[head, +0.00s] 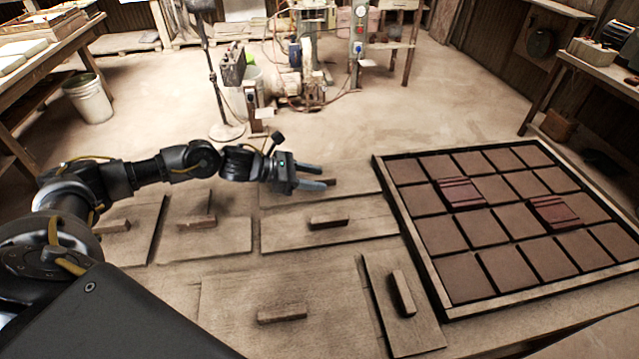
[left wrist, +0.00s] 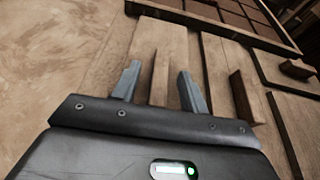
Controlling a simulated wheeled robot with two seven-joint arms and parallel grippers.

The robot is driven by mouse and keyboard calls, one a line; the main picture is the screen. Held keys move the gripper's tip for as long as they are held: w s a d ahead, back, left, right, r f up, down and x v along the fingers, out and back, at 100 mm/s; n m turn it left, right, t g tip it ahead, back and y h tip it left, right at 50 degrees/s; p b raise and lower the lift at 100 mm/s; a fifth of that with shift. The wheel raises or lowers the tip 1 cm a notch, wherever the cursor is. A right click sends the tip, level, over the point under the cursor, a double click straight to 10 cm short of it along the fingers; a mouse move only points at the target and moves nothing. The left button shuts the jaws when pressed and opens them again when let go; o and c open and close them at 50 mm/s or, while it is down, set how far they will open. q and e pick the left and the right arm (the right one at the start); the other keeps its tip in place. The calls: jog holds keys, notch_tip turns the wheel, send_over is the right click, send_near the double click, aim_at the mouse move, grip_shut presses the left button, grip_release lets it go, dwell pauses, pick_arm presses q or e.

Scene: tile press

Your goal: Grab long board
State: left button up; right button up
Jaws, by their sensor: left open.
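Several flat wooden boards with raised bar handles lie on the table. One long board (head: 352,178) lies at the back, left of the tile tray, and another long board (head: 285,236) lies in front of it. My left gripper (head: 322,176) is open over the back board, with its fingers pointing right near that board's handle (head: 331,182). In the left wrist view, the handle (left wrist: 160,78) shows between the two fingers (left wrist: 158,72) with a gap on each side. I cannot tell how high the fingers are above the board. My right gripper is not in view.
A wood-framed tray (head: 412,237) of brown tiles, two of them redder and ridged, stands at the right. A wide board (head: 230,305) and a narrow upright-lying board (head: 420,330) are nearer. Smaller boards (head: 225,237) lie at the left.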

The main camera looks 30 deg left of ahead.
aim_at(312, 178)
pick_arm(q)
jog(key=shift+c, duration=0.2)
grip_shut()
